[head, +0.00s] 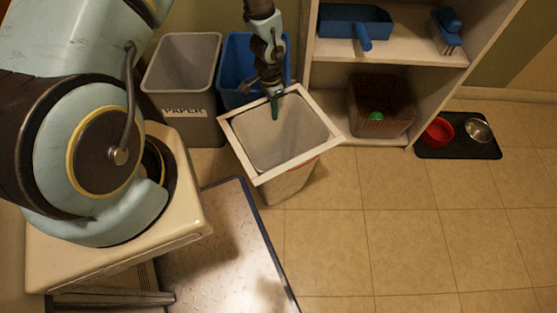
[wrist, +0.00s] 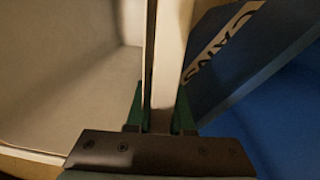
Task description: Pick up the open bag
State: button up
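A pale grey open bag (head: 270,132) lines a tapered bin under a square white rim (head: 236,152). The lining (wrist: 70,75) and the white rim (wrist: 168,60) also show in the wrist view. My gripper (head: 274,104) points down at the back edge of this rim. In the wrist view my gripper (wrist: 160,105) has its green fingers apart, one on each side of the rim, the left one on the bag side. I cannot tell whether the fingers touch the rim. The lower fingertips are hidden.
A grey PAPER bin (head: 180,65) and a blue CANS bin (head: 240,60) stand close behind. A shelf (head: 400,55) with a basket (head: 380,103) stands at the right. A black mat (head: 465,150) holds two bowls. The tiled floor in front is clear.

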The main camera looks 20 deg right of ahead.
grip_shut()
jog(key=shift+r, duration=0.1)
dwell(1.2)
